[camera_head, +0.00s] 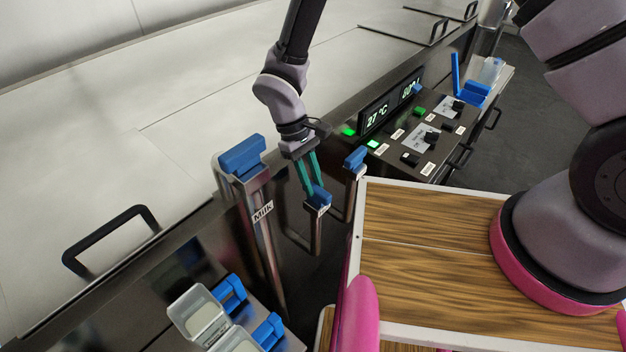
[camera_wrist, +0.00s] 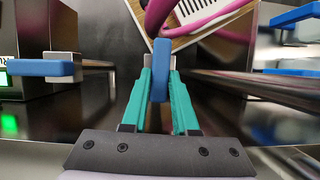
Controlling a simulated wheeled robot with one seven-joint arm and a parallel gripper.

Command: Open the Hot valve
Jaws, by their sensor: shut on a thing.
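Three pipe valves with blue handles stand along the vat's front edge. The left, largest one (camera_head: 242,155) is labelled Milk. The middle valve's blue handle (camera_head: 319,195) sits on a thin bent pipe; its small label is too small to read. My gripper (camera_head: 312,188) reaches down from above with its teal fingers on this middle handle. In the wrist view the same blue handle (camera_wrist: 161,72) stands upright between my fingers (camera_wrist: 160,90), which are shut on it. The right valve's blue handle (camera_head: 355,158) is apart from my gripper; its label is also unreadable.
A control panel (camera_head: 425,135) with knobs and a 27 °C display (camera_head: 376,116) lies beyond the valves. A wood-topped cart (camera_head: 420,225) stands close on the right. A black lid handle (camera_head: 112,238) and clear tubs (camera_head: 198,315) with blue handles are at lower left.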

